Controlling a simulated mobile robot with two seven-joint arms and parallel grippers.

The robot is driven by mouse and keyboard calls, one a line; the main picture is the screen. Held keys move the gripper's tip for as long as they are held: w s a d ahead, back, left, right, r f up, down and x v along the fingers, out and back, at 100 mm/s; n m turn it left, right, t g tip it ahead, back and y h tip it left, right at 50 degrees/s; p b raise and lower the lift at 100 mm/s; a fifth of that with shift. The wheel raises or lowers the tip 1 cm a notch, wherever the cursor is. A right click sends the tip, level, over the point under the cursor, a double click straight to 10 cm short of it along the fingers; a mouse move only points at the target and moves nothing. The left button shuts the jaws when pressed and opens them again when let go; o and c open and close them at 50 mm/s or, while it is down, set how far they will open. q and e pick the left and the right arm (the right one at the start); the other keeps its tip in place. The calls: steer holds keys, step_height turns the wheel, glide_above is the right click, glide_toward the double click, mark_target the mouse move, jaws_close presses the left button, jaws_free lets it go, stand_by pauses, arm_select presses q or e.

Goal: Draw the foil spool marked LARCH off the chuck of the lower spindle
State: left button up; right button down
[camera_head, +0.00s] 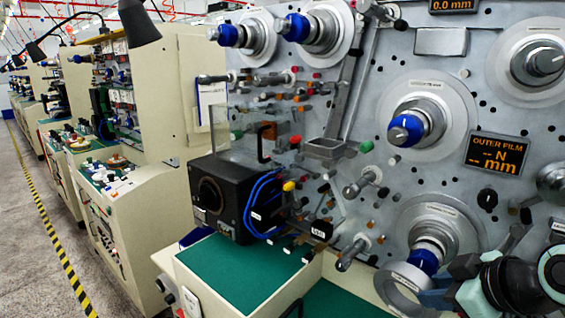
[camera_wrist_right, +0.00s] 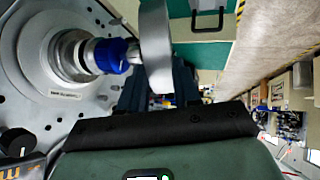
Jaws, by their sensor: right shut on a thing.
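The foil spool (camera_head: 384,287) is a wide silver ring at the bottom of the head view, with its hole showing open. In the right wrist view the spool (camera_wrist_right: 155,50) is seen nearly edge-on. My right gripper (camera_head: 432,297) is shut on its rim; the dark fingers (camera_wrist_right: 158,90) reach it in the wrist view. The lower spindle (camera_head: 438,225) has a blue chuck (camera_head: 424,262); this chuck (camera_wrist_right: 108,56) points at the spool in the wrist view. The spool stands in front of the chuck's tip, with little or no gap. No LARCH marking is readable. My left gripper is not in view.
Another spindle with a blue chuck (camera_head: 405,130) is above, beside an OUTER FILM display (camera_head: 495,153). Rollers and pegs (camera_head: 362,182) stick out left of the lower spindle. A black box (camera_head: 226,200) stands on a green-topped bench (camera_head: 235,272). The green surface's front is clear.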

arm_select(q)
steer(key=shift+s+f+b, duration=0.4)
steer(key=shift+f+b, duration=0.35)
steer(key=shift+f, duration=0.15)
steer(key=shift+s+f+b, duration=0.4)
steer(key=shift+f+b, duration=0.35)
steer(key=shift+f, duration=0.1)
arm_select(e)
steer(key=s+a, duration=0.7)
steer(key=s, duration=0.2)
steer(key=shift+a, duration=0.3)
